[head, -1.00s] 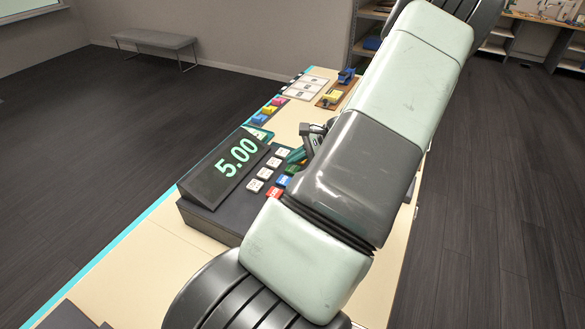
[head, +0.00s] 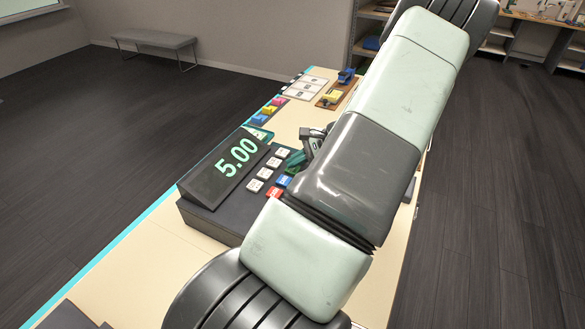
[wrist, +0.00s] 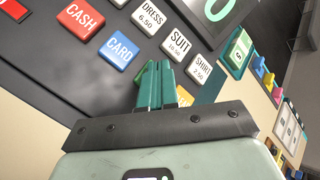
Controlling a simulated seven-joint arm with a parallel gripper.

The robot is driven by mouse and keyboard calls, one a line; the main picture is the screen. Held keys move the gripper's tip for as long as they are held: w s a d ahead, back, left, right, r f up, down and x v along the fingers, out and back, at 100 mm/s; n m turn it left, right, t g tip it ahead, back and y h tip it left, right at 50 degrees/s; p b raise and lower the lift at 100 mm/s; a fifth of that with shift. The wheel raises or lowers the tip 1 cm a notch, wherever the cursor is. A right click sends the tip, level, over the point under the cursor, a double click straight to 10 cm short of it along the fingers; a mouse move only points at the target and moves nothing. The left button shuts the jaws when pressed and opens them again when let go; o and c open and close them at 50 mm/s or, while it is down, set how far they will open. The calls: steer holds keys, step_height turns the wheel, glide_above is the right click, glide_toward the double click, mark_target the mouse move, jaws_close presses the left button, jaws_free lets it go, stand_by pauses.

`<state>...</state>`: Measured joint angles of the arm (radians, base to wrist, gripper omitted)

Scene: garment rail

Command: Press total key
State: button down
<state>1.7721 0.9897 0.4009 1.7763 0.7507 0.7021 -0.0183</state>
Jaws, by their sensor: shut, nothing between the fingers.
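The register (head: 210,213) has a tilted display (head: 237,158) reading 5.00 and a block of keys. My gripper (wrist: 162,68) is shut and empty, its teal fingers pointing down at the key panel. A green key (wrist: 145,76) shows only in part behind the fingertips, and I cannot read its label. The fingertips are over or at that key; I cannot tell whether they touch it. The blue CARD key (wrist: 119,50) and the white SUIT key (wrist: 180,45) lie on either side. In the head view the fingers (head: 296,158) are partly hidden by my arm.
Other keys are red CASH (wrist: 80,19), white DRESS (wrist: 151,16) and white SHIRT (wrist: 202,70). A bench (head: 155,42) stands far off.

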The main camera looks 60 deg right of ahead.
mark_target(295, 169)
steer(key=shift+f, duration=0.25)
steer(key=shift+r, duration=0.1)
stand_by(0.3)
steer(key=shift+r, duration=0.75)
steer(key=shift+r, duration=0.1)
steer(key=shift+r, duration=2.45)
